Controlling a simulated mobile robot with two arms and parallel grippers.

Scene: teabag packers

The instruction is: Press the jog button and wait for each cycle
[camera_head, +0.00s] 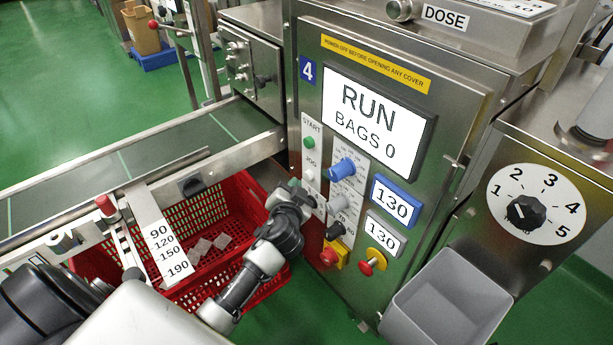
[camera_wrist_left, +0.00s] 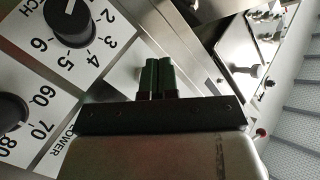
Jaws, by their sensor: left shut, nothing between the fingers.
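The machine's front panel stands at the centre of the head view. Its screen (camera_head: 369,120) reads RUN, BAGS 0. On the white strip left of the knobs is a green START button (camera_head: 309,143). Below it, under the JOG label, is a pale jog button (camera_head: 310,175). My left gripper (camera_head: 296,184) is shut and empty, just below and left of the jog button. I cannot tell whether it touches the panel. In the left wrist view its green fingertips (camera_wrist_left: 157,75) lie together in front of a metal edge. My right gripper is not in view.
A red crate (camera_head: 245,190) with several small bags sits beneath the conveyor (camera_head: 75,180). A grey bin (camera_head: 445,300) is at right. The left wrist view shows a black knob (camera_wrist_left: 70,18).

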